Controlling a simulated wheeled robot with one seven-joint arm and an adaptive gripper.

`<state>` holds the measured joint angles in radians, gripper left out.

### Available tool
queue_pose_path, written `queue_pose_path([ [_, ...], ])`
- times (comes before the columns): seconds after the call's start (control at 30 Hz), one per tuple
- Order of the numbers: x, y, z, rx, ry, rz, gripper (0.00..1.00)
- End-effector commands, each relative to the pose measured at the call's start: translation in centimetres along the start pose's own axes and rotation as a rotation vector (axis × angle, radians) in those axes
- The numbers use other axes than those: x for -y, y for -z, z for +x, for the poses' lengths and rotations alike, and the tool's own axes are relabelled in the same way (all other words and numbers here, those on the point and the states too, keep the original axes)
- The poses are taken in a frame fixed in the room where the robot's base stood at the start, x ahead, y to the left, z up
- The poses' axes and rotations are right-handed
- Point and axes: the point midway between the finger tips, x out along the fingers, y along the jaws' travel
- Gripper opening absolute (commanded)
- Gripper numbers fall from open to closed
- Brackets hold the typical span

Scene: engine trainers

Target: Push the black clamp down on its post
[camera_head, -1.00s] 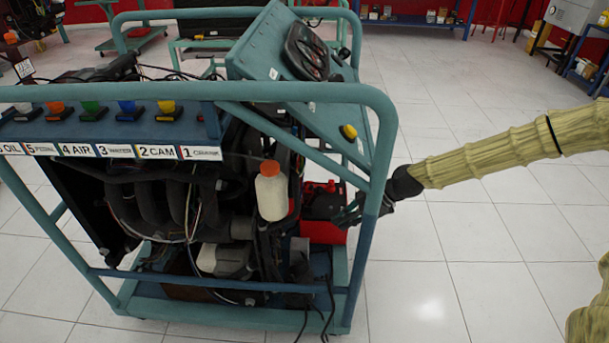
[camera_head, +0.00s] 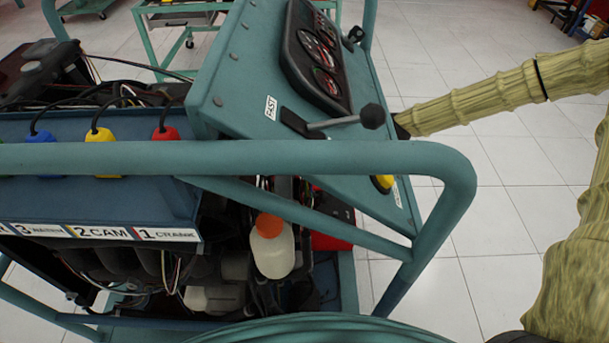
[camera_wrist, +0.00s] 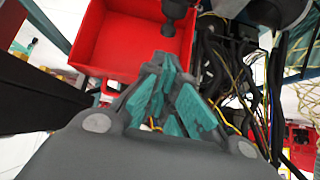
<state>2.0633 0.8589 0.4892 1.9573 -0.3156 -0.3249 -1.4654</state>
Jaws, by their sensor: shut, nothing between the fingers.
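My gripper (camera_wrist: 170,95), with teal finger pads, shows in the wrist view with its fingers shut and empty. Beyond the fingertips is a red box (camera_wrist: 115,45). A dark, stepped cylindrical piece (camera_wrist: 174,10) stands out over the box at the top of the picture, apart from the fingers. It may be the black clamp on its post, but I cannot tell for sure. In the head view the red box (camera_head: 333,240) shows only in part behind the trainer's frame, and my gripper is hidden behind the dashboard panel.
The teal frame rail (camera_head: 250,158) and sloping dashboard (camera_head: 235,85) with its lever (camera_head: 372,116) stand between the head camera and the gripper. A white bottle with an orange cap (camera_head: 272,250) is near the red box. Loose black and yellow cables (camera_wrist: 225,60) run close right of the fingers.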

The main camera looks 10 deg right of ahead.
Motion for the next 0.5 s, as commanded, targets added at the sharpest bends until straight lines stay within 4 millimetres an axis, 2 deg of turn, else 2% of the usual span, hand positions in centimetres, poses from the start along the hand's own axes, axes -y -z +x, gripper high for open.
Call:
queue_pose_path([
  [0.33,0.0,-0.1,0.2,0.000,0.001,0.000,0.00],
  [0.5,0.0,-0.1,1.5,0.001,0.001,0.000,0.00],
])
